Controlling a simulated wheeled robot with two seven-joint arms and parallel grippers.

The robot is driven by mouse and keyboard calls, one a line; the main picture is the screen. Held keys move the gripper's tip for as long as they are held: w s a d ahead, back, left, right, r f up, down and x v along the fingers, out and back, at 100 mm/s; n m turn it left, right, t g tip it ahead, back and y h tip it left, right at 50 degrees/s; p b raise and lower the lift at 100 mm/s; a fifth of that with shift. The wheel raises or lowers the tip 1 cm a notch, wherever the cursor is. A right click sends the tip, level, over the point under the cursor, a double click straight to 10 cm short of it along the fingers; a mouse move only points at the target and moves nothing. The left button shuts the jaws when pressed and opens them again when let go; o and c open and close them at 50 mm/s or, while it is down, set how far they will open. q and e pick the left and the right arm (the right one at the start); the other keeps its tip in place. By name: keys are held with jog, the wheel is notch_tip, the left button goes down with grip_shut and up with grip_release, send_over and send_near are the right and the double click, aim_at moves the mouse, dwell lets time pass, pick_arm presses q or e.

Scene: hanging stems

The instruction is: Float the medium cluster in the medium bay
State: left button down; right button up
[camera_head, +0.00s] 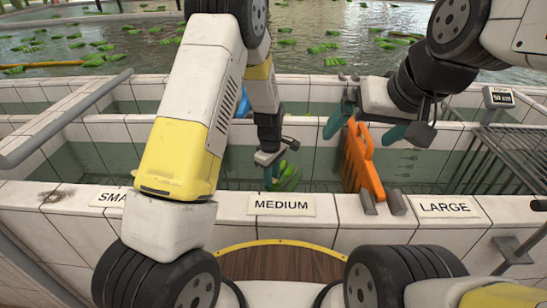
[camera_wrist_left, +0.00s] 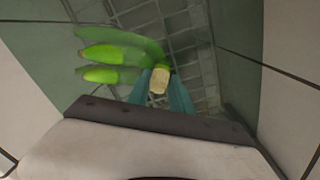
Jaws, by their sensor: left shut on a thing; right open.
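A cluster of green bananas (camera_head: 287,178) hangs from my left gripper (camera_head: 270,172) over the medium bay (camera_head: 240,165), behind the MEDIUM label (camera_head: 281,205). In the left wrist view my left gripper (camera_wrist_left: 160,95) is shut on the cut, pale stem end of the cluster (camera_wrist_left: 120,50), whose green fingers spread to the left. The bay's grid floor shows below the cluster. I cannot tell whether the cluster touches water. My right gripper (camera_head: 372,122) is open, above and beside an orange divider board (camera_head: 362,162) and apart from the cluster.
White tiled walls edge the bays. A metal rack (camera_head: 505,160) and a small display (camera_head: 499,97) are at the right. A pool with floating green bunches (camera_head: 90,45) lies behind.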

pick_arm(q)
jog(key=shift+f, duration=1.2)
dwell(0.6)
jog(key=c, duration=1.1)
grip_release()
notch_tip(320, 180, up, 25)
jog(key=shift+s+a+r, duration=0.1)
jog(key=shift+s+r, duration=0.05)
dwell(0.5)
jog(key=s+a+r+m+t, duration=0.2)
jog(key=s+a+r+m, duration=0.1)
jog(key=s, duration=0.5)
jog(key=s+a+r+m+t+h, duration=0.1)
jog(key=s+a+r+m, duration=0.3)
jog(key=s, duration=0.4)
jog(key=s+a+r+m+t, duration=0.2)
jog(key=s+a+r+m, duration=0.1)
jog(key=s, duration=0.5)
jog(key=shift+s+a+r+m+t+h, duration=0.15)
jog(key=shift+r+m+h, duration=0.1)
jog(key=shift+m, duration=0.3)
jog(key=shift+a+r+m+t+h, duration=0.15)
jog(key=shift+r+m, duration=0.1)
jog(key=shift+m, duration=0.3)
